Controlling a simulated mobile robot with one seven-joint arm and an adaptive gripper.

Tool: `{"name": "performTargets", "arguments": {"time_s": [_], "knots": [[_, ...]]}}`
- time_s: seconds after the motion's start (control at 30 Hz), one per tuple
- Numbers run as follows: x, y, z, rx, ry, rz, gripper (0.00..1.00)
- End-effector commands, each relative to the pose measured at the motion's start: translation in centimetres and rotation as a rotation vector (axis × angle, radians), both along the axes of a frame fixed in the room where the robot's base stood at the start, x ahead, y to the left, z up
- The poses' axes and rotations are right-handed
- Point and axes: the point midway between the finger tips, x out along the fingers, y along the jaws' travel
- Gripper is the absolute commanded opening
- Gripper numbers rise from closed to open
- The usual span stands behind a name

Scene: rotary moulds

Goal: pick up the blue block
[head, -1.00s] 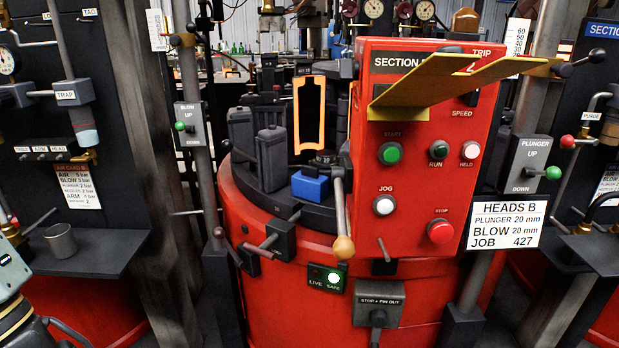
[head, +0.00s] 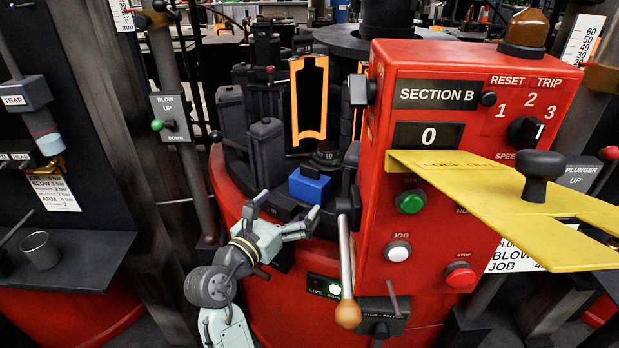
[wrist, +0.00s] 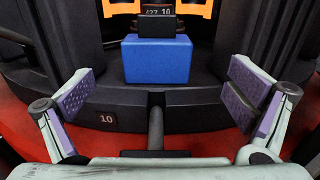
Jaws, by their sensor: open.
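The blue block (head: 310,186) sits on the dark ledge of the red rotary machine, below the open orange mould frame. In the wrist view the blue block (wrist: 158,59) is ahead and centred, with a small dark piece behind or on its top edge. My gripper (head: 300,222) is just in front of and slightly below the block in the head view. In the wrist view my gripper (wrist: 160,95) is open, with its purple-padded fingers wide apart on both sides.
A red control box (head: 460,150) with a yellow plate (head: 520,210) stands right of the block. A wooden-knobbed lever (head: 346,270) hangs close right of my gripper. Dark moulds (head: 266,150) stand left of the block. A dark bar (wrist: 156,128) lies low between the fingers.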

Motion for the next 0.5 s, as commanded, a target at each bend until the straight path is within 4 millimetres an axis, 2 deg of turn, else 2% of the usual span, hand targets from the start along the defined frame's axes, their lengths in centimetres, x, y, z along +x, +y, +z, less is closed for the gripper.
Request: {"name": "performTargets", "arguments": {"time_s": [0.2,0.5], "knots": [[3.0,-1.7,0.2,0.003,-0.002,0.000,0.98],[5.5,-2.9,0.7,0.006,-0.002,0.002,0.98]]}}
